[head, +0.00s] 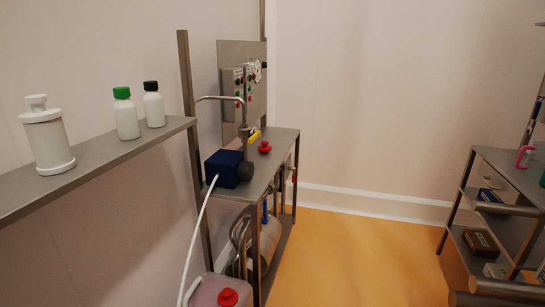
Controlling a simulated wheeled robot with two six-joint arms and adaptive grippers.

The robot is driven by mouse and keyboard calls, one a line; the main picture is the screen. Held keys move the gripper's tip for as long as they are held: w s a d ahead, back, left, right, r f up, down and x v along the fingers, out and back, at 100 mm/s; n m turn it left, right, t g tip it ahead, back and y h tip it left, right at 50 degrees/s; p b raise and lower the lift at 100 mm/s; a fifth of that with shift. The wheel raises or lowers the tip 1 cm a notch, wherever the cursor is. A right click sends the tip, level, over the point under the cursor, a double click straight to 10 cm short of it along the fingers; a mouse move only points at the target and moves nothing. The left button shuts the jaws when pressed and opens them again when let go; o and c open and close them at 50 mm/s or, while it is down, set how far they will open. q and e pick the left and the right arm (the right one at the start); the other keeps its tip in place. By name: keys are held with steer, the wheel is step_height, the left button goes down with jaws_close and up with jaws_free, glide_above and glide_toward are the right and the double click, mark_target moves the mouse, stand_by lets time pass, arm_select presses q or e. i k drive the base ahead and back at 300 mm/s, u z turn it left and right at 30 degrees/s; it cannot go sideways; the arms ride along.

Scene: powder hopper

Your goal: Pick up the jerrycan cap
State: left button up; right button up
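A pinkish, translucent jerrycan (207,291) stands at the bottom edge, partly cut off by the frame. A round red cap (228,297) sits on its top. A second small red piece (265,147), like a cap or knob, sits on the steel bench (284,140) behind the blue box; I cannot tell which red piece is the loose jerrycan cap. Neither of my grippers is in view.
A blue box (222,168) on the bench has a white hose (196,235) running down to the jerrycan. A wall shelf (100,168) on the left holds white bottles. A steel cart (512,158) stands right. Orange floor (355,260) between is clear.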

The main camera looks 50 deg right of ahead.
mark_target(265, 148)
steer(key=u, duration=0.05)
steer(key=k, duration=1.2)
steer(key=z, duration=0.75)
steer(key=i, duration=0.75)
steer(key=z, duration=1.55)
steer(key=i, duration=2.3)
steer(key=u, duration=0.65)
steer(key=i, duration=0.85)
steer(key=u, duration=0.7)
